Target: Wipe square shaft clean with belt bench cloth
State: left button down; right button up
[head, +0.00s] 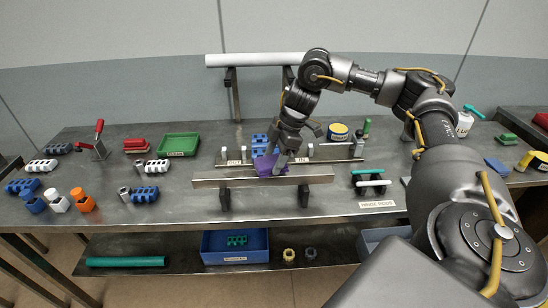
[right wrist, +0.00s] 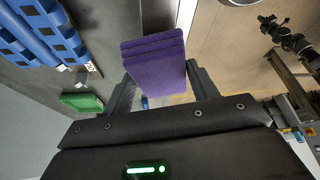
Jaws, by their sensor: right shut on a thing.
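The purple cloth (head: 264,166) is a folded pad, held in my right gripper (head: 279,160). In the right wrist view the cloth (right wrist: 155,60) sits between the two dark fingers of the right gripper (right wrist: 161,92). A grey square shaft (head: 225,183) lies level on two dark stands near the middle of the bench. The cloth is at the middle of the shaft, at its upper back edge; I cannot tell whether it touches. My left gripper is not in view.
A thin rail with small blocks (head: 315,160) runs behind the shaft. A pale round bar (head: 255,60) stands higher at the back. Blue blocks, a green tray (head: 178,145) and a red-handled clamp (head: 97,140) are left. A blue bin (head: 235,257) sits below.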

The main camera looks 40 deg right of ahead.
aim_at(260, 161)
jog(key=shift+f+b, duration=0.3)
jog(key=shift+f, duration=0.5)
jog(key=shift+r, duration=0.1)
jog(key=shift+w+a, duration=0.15)
jog(key=shift+a, duration=0.1)
jog(key=shift+w+a+r+p, duration=0.15)
jog(key=shift+w+a+p, duration=0.55)
jog(key=shift+a+p, duration=0.15)
jog(key=shift+w+a, duration=0.25)
jog(key=shift+a, duration=0.15)
jog(key=shift+w+a, duration=0.1)
